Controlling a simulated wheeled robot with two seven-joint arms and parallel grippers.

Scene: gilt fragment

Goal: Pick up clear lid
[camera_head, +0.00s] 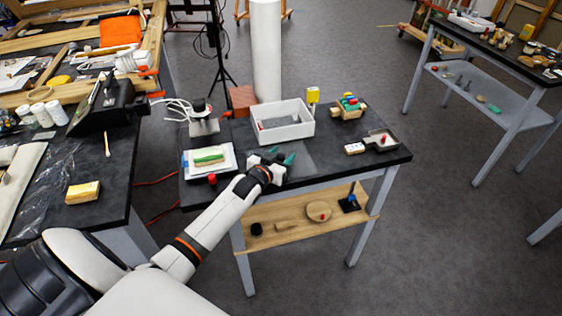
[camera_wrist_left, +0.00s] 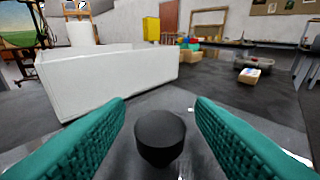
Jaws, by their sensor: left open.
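The clear lid (camera_head: 302,162) looks like a see-through, slightly lighter sheet lying flat on the dark table, in front of the white bin. A round black knob (camera_wrist_left: 160,130), which appears to be its handle, stands upright in the left wrist view. My left gripper (camera_head: 280,155) is open, low over the lid. Its two teal fingers lie on either side of the knob, with gaps showing and no visible contact. The lid's edges are hard to make out, and the gripper hides part of it in the head view. My right gripper is not in view.
The white bin (camera_head: 283,135) stands just behind the lid. A white tray with a green item (camera_head: 208,158) is to the left. A wooden box of coloured blocks (camera_head: 349,108), a yellow item (camera_head: 313,95) and a small grey tray (camera_head: 382,141) are to the right. The table's front right is clear.

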